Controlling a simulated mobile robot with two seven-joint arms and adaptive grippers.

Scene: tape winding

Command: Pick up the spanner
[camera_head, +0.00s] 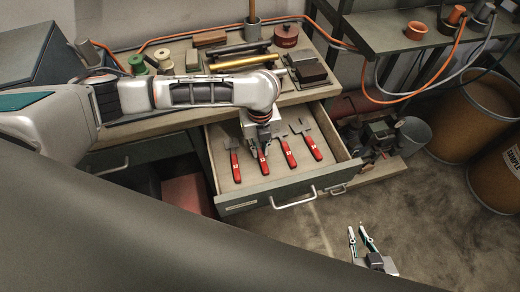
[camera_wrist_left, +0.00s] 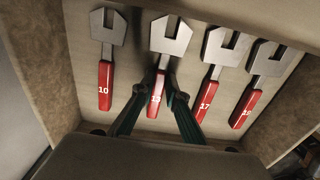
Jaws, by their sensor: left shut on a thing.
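Several spanners with red handles and grey open-ended heads lie side by side in an open drawer. They are the spanner marked 10 (camera_wrist_left: 106,62), the spanner marked 13 (camera_wrist_left: 170,38), the spanner marked 17 (camera_wrist_left: 220,58) and a right-hand one (camera_wrist_left: 262,75) whose number is hard to read. My left gripper (camera_wrist_left: 159,92) is shut on the handle of the spanner marked 13, with one finger on each side. In the head view my left gripper (camera_head: 262,146) reaches down into the drawer and hides that spanner's head. My right gripper (camera_head: 361,238) is open and empty, right of the drawer.
The drawer (camera_head: 240,203) is pulled out below a workbench (camera_head: 185,117). Its side walls stand close to the outer spanners. Spools, bars, blocks and a red pot (camera_head: 286,35) stand on the bench. A shelf (camera_head: 400,36) with orange cables and brown drums (camera_head: 470,120) are at the right.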

